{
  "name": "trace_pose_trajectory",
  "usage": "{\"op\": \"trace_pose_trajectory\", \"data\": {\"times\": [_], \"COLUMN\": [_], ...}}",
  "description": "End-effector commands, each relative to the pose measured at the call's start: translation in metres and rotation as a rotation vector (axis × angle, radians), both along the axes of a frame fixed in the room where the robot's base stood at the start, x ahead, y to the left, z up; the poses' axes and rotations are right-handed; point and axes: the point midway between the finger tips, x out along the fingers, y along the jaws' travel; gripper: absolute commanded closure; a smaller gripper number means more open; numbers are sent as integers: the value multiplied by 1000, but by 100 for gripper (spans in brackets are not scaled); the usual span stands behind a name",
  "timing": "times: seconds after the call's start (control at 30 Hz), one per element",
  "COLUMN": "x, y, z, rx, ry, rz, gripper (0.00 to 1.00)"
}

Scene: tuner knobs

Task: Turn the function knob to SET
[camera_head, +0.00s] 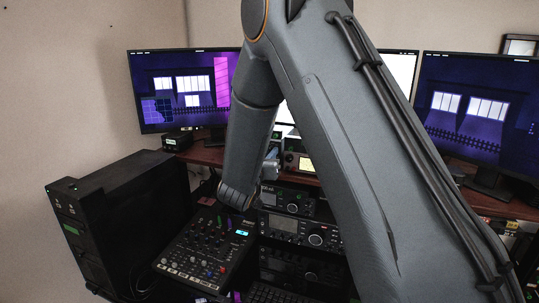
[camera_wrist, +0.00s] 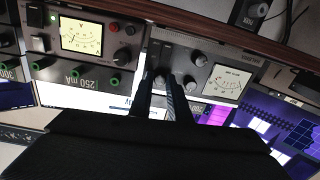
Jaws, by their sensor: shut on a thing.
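The tuner (camera_wrist: 213,68) is a grey-faced unit with a pale analog meter (camera_wrist: 230,82), seen upside down in the wrist view. My gripper (camera_wrist: 163,82) reaches its face with both dark fingers close together, shut on the function knob, which the fingertips mostly hide. Two other dark knobs, an upper one (camera_wrist: 198,58) and a lower one (camera_wrist: 190,82), sit just right of the fingertips. The knob's pointer and the SET marking cannot be read. In the head view the tuner (camera_head: 306,163) shows only partly behind my arm.
In the wrist view, a second metered unit (camera_wrist: 84,42) with green and red terminals stands left of the tuner. In the head view, a mixer (camera_head: 208,250), stacked radios (camera_head: 300,230), a black tower (camera_head: 110,215) and monitors (camera_head: 183,90) crowd the desk.

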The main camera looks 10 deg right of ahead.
Motion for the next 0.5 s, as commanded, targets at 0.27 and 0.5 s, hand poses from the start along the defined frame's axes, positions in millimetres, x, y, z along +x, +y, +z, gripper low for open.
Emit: {"op": "trace_pose_trajectory", "data": {"times": [0.27, 0.5], "x": [1, 1], "y": [0, 0], "z": [-2, -4], "rx": [114, 274], "ry": [-79, -185], "rz": [-1, -1], "gripper": [100, 100]}}
